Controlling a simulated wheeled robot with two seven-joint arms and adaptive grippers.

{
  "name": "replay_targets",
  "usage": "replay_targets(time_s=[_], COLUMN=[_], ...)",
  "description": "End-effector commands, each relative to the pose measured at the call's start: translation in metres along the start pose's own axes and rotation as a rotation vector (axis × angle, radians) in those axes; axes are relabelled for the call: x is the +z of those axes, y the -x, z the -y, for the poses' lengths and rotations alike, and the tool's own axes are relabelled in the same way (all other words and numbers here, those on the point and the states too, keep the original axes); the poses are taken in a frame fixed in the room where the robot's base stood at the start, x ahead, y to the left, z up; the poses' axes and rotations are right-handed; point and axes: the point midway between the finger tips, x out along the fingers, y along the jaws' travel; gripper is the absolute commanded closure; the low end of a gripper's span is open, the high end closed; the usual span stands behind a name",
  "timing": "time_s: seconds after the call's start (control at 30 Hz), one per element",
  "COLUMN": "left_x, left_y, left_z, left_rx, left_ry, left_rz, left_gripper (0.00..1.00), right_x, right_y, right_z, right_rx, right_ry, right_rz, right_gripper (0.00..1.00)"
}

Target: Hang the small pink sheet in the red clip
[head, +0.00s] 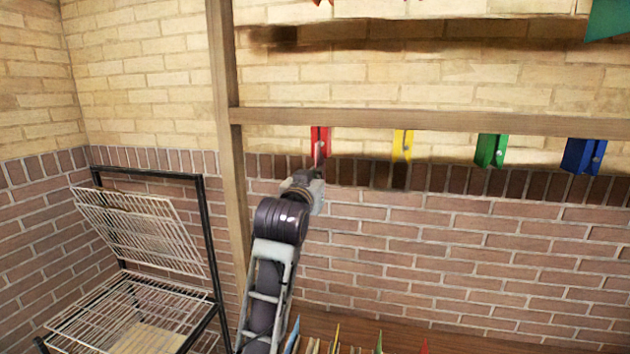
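The red clip (320,140) hangs from the wooden rail, leftmost in a row of coloured clips. One arm, which I take to be my left, rises from the lower edge, left of the middle. My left gripper (315,172) is right below the red clip, its tip end overlapping the clip's lower part in the picture. Whether it touches the clip, and whether its fingers are open or shut, I cannot tell. I cannot make out the small pink sheet in this view. My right gripper is not in view.
Yellow (402,144), green (491,150) and blue (584,155) clips hang further right on the rail (420,121). A wooden post (226,130) stands left of my gripper. A wire rack (140,300) is at lower left. Several coloured tips (424,346) show at the bottom edge.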

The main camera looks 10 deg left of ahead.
Motion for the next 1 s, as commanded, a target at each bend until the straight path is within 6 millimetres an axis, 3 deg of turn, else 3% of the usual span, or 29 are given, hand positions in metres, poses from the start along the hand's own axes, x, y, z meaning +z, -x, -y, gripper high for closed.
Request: replay_targets(time_s=[0.07,0.3,0.5,0.6,1.0], left_x=[-0.0003,-0.0001,0.0001,0.0002,0.0003], left_y=[0.0001,0.0001,0.0000,0.0000,0.0013], left_z=[-0.0001,0.0000,0.0000,0.0000,0.0000], left_rx=[0.000,0.000,0.000,0.000,0.000], left_ry=[0.000,0.000,0.000,0.000,0.000], left_rz=[-0.001,0.000,0.000,0.000,0.000], left_gripper=[0.97,0.70,0.70,0.59,0.59], right_x=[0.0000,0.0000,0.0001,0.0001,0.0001], right_y=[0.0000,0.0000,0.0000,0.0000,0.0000], right_z=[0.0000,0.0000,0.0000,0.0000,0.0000], right_rx=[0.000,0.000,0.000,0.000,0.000], right_ry=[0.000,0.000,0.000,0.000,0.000], right_rz=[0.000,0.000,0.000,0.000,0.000], right_gripper=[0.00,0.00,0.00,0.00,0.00])
